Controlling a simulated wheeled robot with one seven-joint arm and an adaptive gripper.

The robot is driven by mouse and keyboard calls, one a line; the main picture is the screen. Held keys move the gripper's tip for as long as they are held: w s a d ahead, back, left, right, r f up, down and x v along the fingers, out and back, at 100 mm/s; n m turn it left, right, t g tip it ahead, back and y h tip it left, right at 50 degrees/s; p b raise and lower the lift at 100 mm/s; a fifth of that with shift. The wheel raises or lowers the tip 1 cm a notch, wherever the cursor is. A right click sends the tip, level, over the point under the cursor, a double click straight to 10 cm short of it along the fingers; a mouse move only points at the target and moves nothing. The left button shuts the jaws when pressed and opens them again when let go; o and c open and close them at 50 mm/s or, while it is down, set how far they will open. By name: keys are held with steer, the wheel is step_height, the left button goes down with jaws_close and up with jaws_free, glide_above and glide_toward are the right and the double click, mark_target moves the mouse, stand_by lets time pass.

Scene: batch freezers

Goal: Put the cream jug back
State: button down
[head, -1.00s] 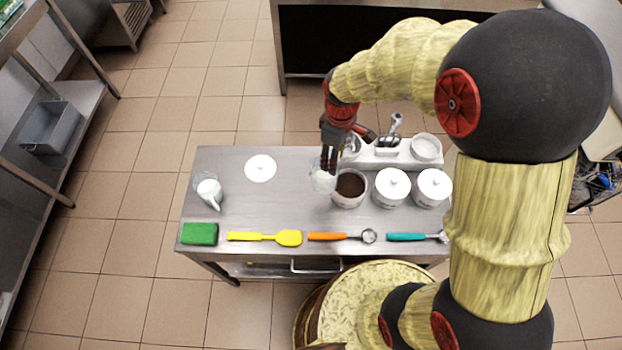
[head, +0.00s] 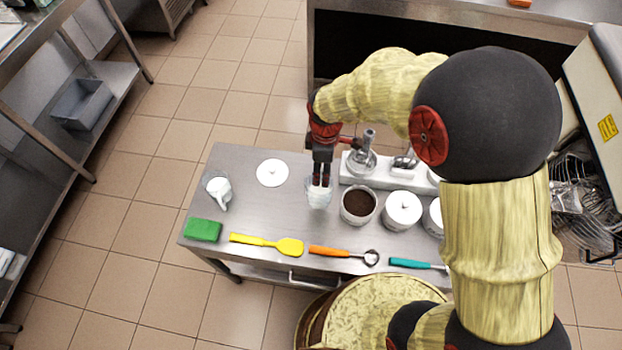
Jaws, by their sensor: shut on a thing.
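My gripper (head: 321,182) points down and is shut on a clear jug (head: 319,198) with white content. The jug looks upright, over the middle of the steel table (head: 255,217); I cannot tell whether it touches the top. Its upper part is partly hidden by my fingers. It is between a round white lid (head: 272,173) on the left and an open pot of dark brown powder (head: 358,205) on the right. A second clear jug (head: 218,190) with white content and a handle stands at the table's left end.
Lidded white pots (head: 402,209) and a white rack (head: 366,178) with tools are at the right. A green sponge (head: 203,229), yellow spatula (head: 268,244), orange-handled tool (head: 343,253) and teal-handled tool (head: 417,264) line the front. Bare steel lies between left jug and lid.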

steer(key=shift+w+a+f+b, duration=0.3)
steer(key=shift+a+f, duration=0.25)
steer(key=shift+f, duration=0.8)
steer(key=shift+w+a+f+b, duration=0.15)
steer(key=shift+w+a+f, duration=0.4)
steer(key=shift+f, duration=0.85)
steer(key=shift+w+a+f+b, duration=0.25)
steer(key=shift+a+f, duration=0.35)
steer(key=shift+f, duration=0.75)
steer(key=shift+f, duration=0.2)
steer(key=c, duration=1.3)
jaws_free()
steer(key=shift+o, duration=0.8)
steer(key=shift+r, duration=0.15)
